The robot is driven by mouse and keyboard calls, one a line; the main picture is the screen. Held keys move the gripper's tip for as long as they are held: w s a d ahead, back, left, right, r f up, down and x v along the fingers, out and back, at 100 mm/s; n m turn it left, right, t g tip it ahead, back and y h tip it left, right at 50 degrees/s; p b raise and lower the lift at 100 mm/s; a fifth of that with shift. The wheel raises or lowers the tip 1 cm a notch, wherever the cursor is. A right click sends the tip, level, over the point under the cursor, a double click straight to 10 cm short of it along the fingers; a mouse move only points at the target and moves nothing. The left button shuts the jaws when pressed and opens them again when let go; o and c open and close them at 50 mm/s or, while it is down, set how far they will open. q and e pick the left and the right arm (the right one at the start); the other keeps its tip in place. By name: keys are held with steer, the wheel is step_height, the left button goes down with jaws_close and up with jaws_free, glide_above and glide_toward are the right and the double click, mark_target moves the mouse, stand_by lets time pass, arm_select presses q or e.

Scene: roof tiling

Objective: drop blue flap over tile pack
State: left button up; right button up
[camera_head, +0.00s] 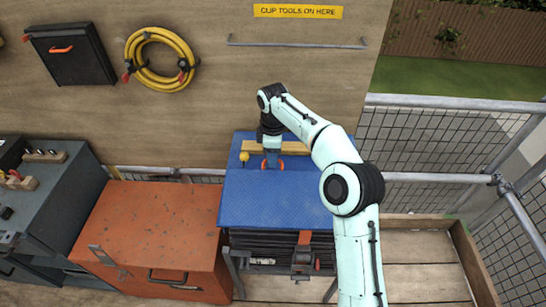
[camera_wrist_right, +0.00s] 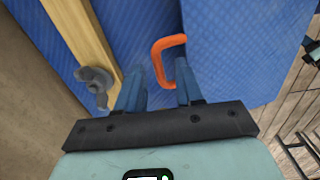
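The blue flap (camera_head: 275,205) lies as a textured blue sheet over the top of the stack, reaching its front edge in the head view. It also shows in the right wrist view (camera_wrist_right: 235,50), with a seam or fold near the middle. The dark tile pack (camera_head: 268,243) shows below its front edge. My right gripper (camera_head: 271,160) is over the rear part of the sheet. In the right wrist view its blue fingers (camera_wrist_right: 160,85) are apart, with an orange handle (camera_wrist_right: 168,45) between and just beyond their tips. I see no clear grip on it. My left gripper is not in view.
A wooden batten (camera_head: 285,147) lies across the back of the sheet; a grey wing nut (camera_wrist_right: 96,80) sits on it. An orange chest (camera_head: 150,235) stands left. A mesh railing (camera_head: 430,140) and plank floor (camera_head: 425,265) lie right. A plywood wall (camera_head: 200,100) is behind.

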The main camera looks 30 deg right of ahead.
steer(key=shift+f, duration=0.15)
jaws_close()
stand_by(1.4)
